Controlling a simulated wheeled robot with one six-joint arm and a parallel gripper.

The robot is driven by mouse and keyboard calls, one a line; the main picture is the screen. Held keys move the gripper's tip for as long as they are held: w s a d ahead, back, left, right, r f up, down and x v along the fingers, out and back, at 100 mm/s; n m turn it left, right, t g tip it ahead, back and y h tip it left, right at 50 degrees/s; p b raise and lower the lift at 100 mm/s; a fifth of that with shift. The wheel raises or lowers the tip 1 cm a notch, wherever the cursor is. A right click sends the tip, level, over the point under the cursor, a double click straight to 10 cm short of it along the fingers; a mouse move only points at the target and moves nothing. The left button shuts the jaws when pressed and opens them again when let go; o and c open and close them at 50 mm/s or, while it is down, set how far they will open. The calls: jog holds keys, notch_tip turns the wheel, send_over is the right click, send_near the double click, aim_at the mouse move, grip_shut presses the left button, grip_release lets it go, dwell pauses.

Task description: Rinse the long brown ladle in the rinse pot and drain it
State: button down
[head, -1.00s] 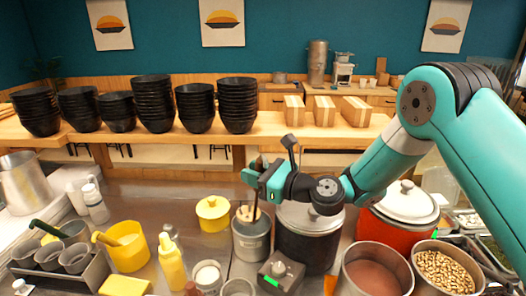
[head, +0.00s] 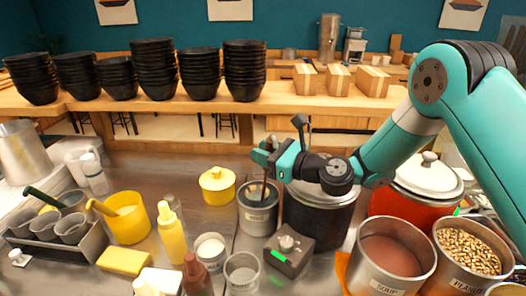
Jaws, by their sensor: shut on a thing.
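My gripper (head: 264,157) is shut on the upper part of the long ladle, above a grey metal pot (head: 258,218) that looks like the rinse pot. The ladle's thin dark handle (head: 264,187) runs down, close to upright, from the jaws into the pot's mouth. The ladle's bowl is hidden inside the pot, so I cannot tell whether it touches the water or the bottom. The pot stands on the metal counter, left of the large dark lidded pot.
The dark pot (head: 318,215) stands close on the right. A yellow lidded pot (head: 217,187) is at the left. A grey box with a knob (head: 289,250) and a small metal cup (head: 242,272) stand in front. The soup pot (head: 390,258) is at the front right.

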notch_tip(320, 180, down, 7)
jog(key=b, duration=0.6)
notch_tip(320, 180, up, 4)
jog(key=p, duration=0.3)
jog(key=shift+r, duration=0.25)
jog(key=shift+f, duration=0.25)
jog(key=shift+r+p, duration=0.35)
jog(key=shift+p, duration=0.5)
notch_tip(320, 180, down, 4)
jog(key=shift+r+b, duration=0.2)
jog(key=shift+b, duration=0.95)
jog(key=shift+r, duration=0.15)
